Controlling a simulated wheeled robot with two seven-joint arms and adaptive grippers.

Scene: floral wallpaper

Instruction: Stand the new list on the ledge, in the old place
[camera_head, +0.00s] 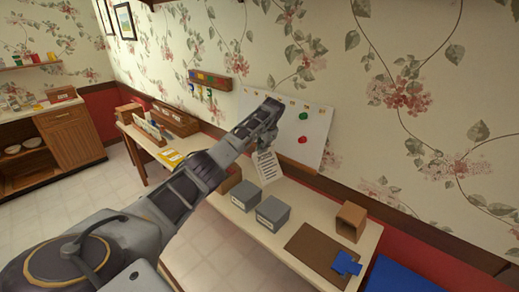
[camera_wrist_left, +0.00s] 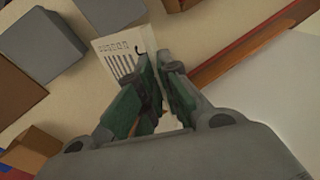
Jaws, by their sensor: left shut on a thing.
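My left gripper (camera_head: 266,150) is shut on a white sheet, the list (camera_head: 268,169), which hangs below it in front of the white board. The sheet has dark printed lines. In the left wrist view the sheet (camera_wrist_left: 117,48) shows beyond the green fingers (camera_wrist_left: 160,62), which hide part of it. A narrow brown ledge (camera_head: 300,168) runs along the board's lower edge; it also shows in the left wrist view (camera_wrist_left: 238,55), to the right of the fingers and apart from the sheet. My right gripper is not in view.
The white board (camera_head: 318,125) carries red and green round pieces. On the long table stand two grey boxes (camera_head: 273,212), an open brown box (camera_head: 349,221) and a brown mat (camera_head: 311,248) with blue pieces. A key rack (camera_head: 210,80) hangs at the left.

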